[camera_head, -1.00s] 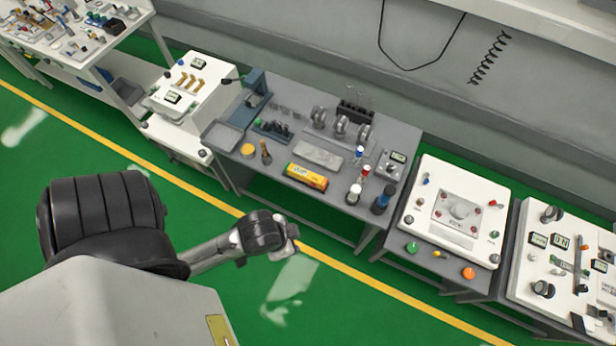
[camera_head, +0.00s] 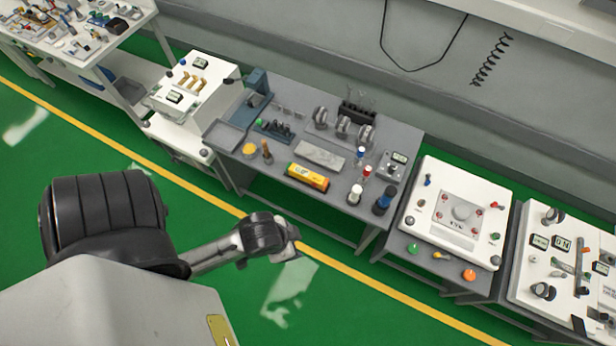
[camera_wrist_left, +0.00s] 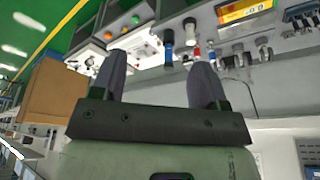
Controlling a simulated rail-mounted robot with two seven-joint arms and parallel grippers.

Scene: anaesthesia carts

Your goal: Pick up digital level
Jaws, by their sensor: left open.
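The digital level, a yellow-orange bar, lies on the grey workbench (camera_head: 401,140), near its front edge, in the head view (camera_head: 307,177). In the left wrist view the level (camera_wrist_left: 243,11) shows at the top right, with a lit display, cut off by the picture edge. My left gripper (camera_wrist_left: 158,76) is open, its two dark fingers apart with nothing between them. It is clear of the level. In the head view my left arm ends over the green floor in front of the bench, and its fingers are hard to make out. My right gripper is not in view.
Beside the level are a grey block (camera_head: 319,155), a white-topped cylinder (camera_head: 355,194) and a dark-blue cylinder (camera_head: 382,201). A grey tray (camera_head: 223,137) sits at the bench's left. A white control panel (camera_head: 459,213) stands to the right. The floor in front is clear.

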